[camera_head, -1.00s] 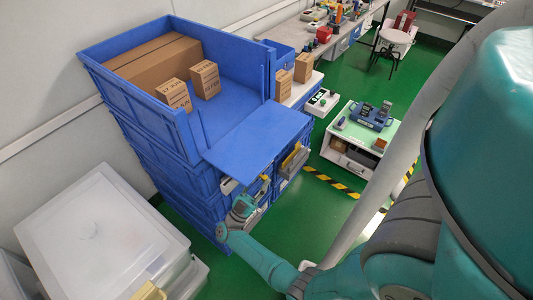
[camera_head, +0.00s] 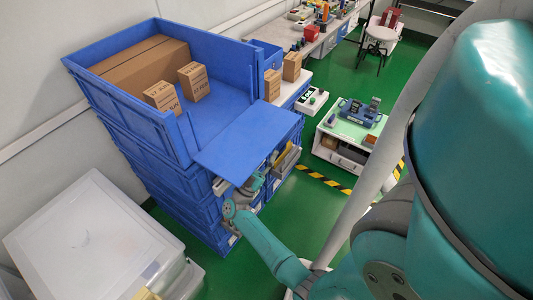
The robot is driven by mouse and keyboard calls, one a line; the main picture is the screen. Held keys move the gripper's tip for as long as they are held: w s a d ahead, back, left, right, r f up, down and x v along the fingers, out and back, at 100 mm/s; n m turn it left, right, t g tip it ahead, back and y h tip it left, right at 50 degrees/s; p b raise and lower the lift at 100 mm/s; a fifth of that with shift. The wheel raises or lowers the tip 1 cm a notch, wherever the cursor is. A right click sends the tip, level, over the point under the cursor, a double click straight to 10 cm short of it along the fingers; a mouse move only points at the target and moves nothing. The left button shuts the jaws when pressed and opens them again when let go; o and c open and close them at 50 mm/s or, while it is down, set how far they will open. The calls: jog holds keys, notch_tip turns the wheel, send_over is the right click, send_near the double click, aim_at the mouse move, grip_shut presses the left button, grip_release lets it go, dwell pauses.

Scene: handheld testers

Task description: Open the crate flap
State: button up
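A large blue crate (camera_head: 92,84) tops a stack of blue crates against the wall. Its front flap (camera_head: 246,140) is folded out and lies roughly level, extending toward me from the crate's open front. Cardboard boxes stand inside the crate. My gripper (camera_head: 262,180) is below the flap's right front part, close to the crates underneath. Its fingers are partly hidden by the flap and too small to tell open from shut. I cannot tell whether it touches the flap.
A translucent lidded bin (camera_head: 90,245) stands at the lower left. A low white cart (camera_head: 345,140) with a blue device is at the right, beside yellow-black floor tape (camera_head: 322,181). Green floor is free between the crates and cart. A workbench runs along the back.

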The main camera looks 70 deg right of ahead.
grip_shut()
jog(key=shift+s+r+n+t+h, duration=0.2)
jog(key=shift+r+n+t+h, duration=0.4)
jog(key=shift+n+t, duration=0.5)
jog(key=shift+r+n+t, duration=0.8)
jog(key=shift+n+t, duration=0.3)
jog(key=shift+n, duration=0.2)
